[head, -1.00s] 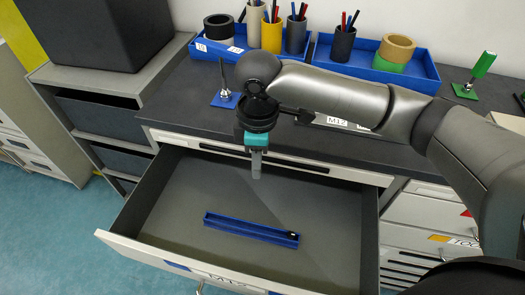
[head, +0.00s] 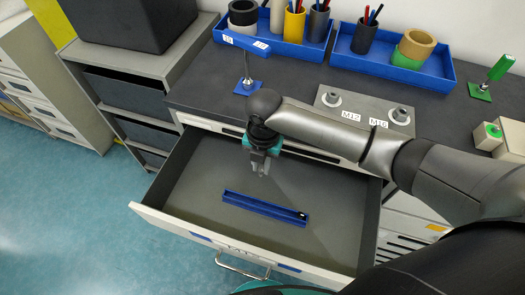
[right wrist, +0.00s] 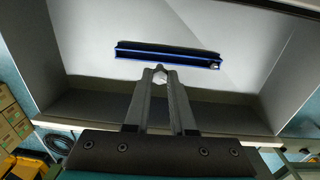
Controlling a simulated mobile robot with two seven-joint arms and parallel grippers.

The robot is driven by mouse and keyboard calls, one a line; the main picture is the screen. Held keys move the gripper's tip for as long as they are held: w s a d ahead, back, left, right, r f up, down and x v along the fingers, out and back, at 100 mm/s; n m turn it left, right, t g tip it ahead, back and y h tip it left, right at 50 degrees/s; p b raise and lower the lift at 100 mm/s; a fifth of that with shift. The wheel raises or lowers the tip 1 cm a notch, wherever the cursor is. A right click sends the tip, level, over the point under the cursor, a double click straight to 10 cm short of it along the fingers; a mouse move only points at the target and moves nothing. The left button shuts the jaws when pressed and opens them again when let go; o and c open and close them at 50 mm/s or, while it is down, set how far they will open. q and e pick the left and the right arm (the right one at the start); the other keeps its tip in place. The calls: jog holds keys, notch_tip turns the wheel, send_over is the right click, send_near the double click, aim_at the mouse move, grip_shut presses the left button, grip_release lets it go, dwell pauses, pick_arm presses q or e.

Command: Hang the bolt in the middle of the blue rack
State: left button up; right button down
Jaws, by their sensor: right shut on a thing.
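The blue rack (head: 265,208) is a long narrow channel lying on the floor of the open drawer (head: 195,190). A small dark piece sits at its right end; it also shows in the right wrist view on the blue rack (right wrist: 165,55). My right gripper (head: 261,170) hangs over the drawer, on the back side of the rack and apart from it. It is shut on the bolt (right wrist: 160,76), whose pale hexagonal end shows between the fingertips in the right wrist view. The rest of the bolt is hidden by the fingers. My left gripper is not in view.
Drawer walls surround the rack, with free floor around it. On the dark worktop are a grey plate (head: 340,112) marked M12 and M16, a blue-based post (head: 247,87), a green-handled piece (head: 490,75) and blue trays (head: 440,72) of pens and rolls.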

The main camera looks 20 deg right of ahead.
jog(key=s+f+n+b, duration=0.1)
jog(key=f+n, duration=0.2)
jog(key=s+f+n+b, duration=0.1)
jog(key=f+n, duration=0.1)
jog(key=f, duration=0.2)
jog(key=s+f+n+b, duration=0.1)
jog(key=f+n, duration=0.2)
jog(key=shift+s+f+n, duration=0.3)
jog(key=shift+f, duration=0.1)
dwell(0.4)
jog(key=shift+f+b, duration=0.3)
jog(key=shift+f, duration=0.25)
jog(key=shift+f, duration=0.3)
jog(key=shift+f, duration=0.1)
